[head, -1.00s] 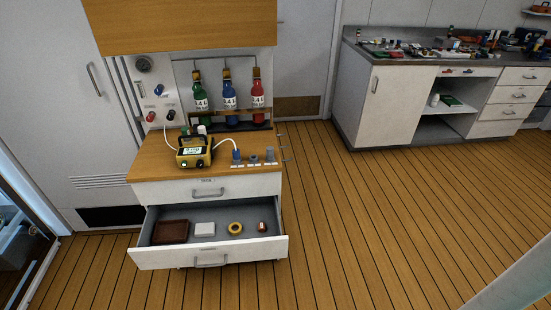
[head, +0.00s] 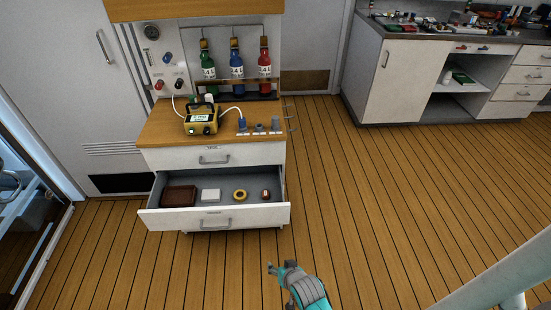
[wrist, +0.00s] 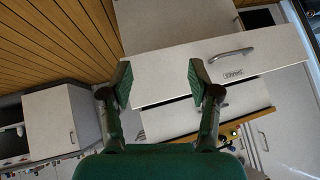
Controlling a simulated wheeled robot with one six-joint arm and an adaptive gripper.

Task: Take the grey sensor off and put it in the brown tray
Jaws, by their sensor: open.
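Several small fittings stand in a row at the right front of the wooden cabinet top; a grey one (head: 275,124) is at the right end, with a dark grey one (head: 258,128) and a blue one (head: 242,122) to its left. I cannot tell surely which grey one is the sensor. The brown tray (head: 179,195) lies at the left inside the open drawer (head: 217,219). My gripper (head: 271,267) is over the floor in front of the drawer, away from these things. In the wrist view its fingers (wrist: 158,85) are apart with nothing between them.
A yellow device (head: 201,119) with a cable to the blue fitting stands on the cabinet top. Gas bottles (head: 236,65) stand behind. The floor at right is clear.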

